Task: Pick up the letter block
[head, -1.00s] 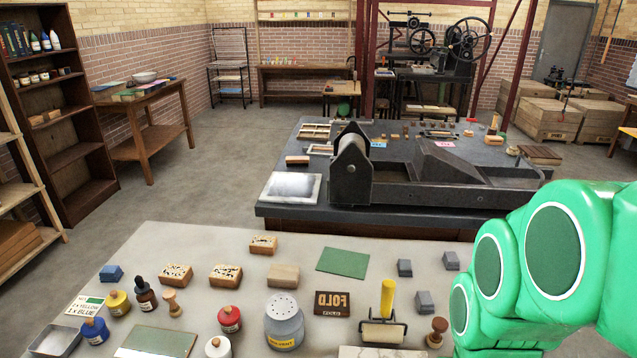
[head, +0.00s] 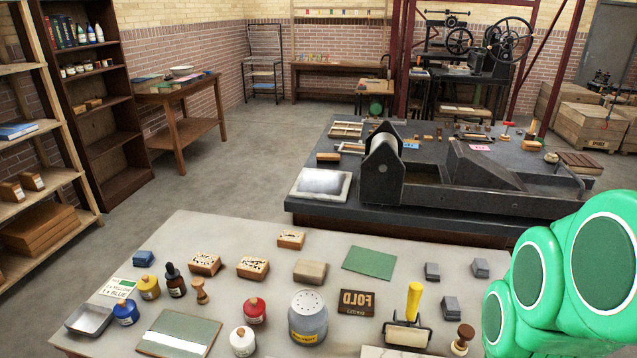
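A dark brown block with pale, mirror-written FOLD lettering (head: 357,302) lies on the pale near table (head: 190,232). It is right of the grey shaker jar (head: 308,318) and left of the yellow-handled roller (head: 410,318). It looks like the letter block. My green arm fills the lower right of the head view, right of the roller. My gripper is outside the picture, so its fingers and anything in them are not seen.
Patterned wooden blocks (head: 253,268), a plain wooden block (head: 310,271), a green sheet (head: 370,263) and grey blocks (head: 432,271) lie behind the lettered block. Small bottles (head: 255,311) stand to the left. A dark press table (head: 295,208) stands behind. Grey floor is open to the left.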

